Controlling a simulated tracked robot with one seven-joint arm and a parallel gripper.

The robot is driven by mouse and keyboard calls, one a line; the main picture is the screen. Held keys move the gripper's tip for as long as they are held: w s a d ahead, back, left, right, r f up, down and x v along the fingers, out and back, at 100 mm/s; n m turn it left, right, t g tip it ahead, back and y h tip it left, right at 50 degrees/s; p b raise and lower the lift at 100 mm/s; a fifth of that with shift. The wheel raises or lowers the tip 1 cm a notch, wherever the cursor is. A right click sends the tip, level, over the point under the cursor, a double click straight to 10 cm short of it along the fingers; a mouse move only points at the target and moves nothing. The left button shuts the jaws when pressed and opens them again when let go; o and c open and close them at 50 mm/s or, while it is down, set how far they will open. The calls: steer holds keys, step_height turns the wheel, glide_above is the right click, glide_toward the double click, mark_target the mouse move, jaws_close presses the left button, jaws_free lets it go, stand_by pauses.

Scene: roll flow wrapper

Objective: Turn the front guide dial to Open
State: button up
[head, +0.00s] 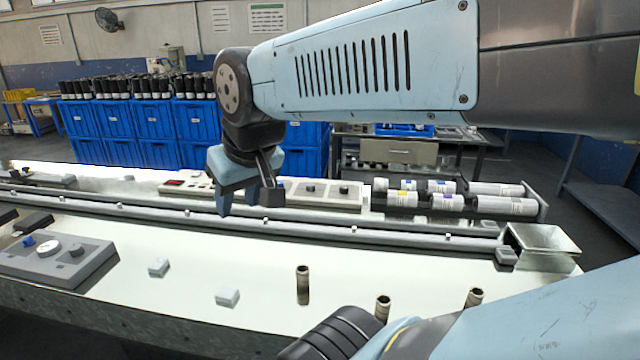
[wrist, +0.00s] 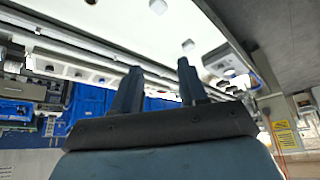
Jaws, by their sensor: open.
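A grey panel (head: 35,266) lies on the near left of the white bench. It carries a white round dial (head: 48,249), a small blue knob (head: 29,241) and a dark knob (head: 76,250). I cannot read any marks, so I cannot tell for sure which control is the front guide dial or how it is set. My gripper (head: 246,203) is open and empty above the bench rails, to the right of that panel and well apart from it. Its two fingers (wrist: 159,68) also show apart in the wrist view, with nothing between them.
Long metal rails (head: 300,228) run across the bench. Behind them is a panel with dark knobs (head: 312,190). Labelled white rolls (head: 445,196) and a metal bin (head: 541,243) stand at right. Small blocks (head: 227,297) and upright tubes (head: 303,284) stand in front. Blue crates (head: 165,122) are behind.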

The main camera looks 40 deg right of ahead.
steer(key=shift+o, duration=1.3)
steer(key=shift+w+r, duration=0.15)
steer(key=shift+o, duration=0.8)
steer(key=w+m, duration=0.1)
steer(key=w+d+r+m, duration=0.1)
steer(key=w+d, duration=0.1)
steer(key=w, duration=0.1)
steer(key=shift+w+r+m+g+y, duration=0.1)
steer(key=shift+r+m+g+y, duration=0.2)
steer(key=shift+r+m, duration=0.1)
steer(key=w+d+r+m, duration=0.2)
steer(key=w+d+m, duration=0.2)
steer(key=w+d, duration=0.15)
steer(key=m+g, duration=0.5)
steer(key=m, duration=1.9)
glide_above(344, 187)
step_height(344, 187, down, 21)
step_height(344, 187, down, 13)
steer(key=shift+w+d, duration=0.1)
steer(key=shift+w, duration=0.05)
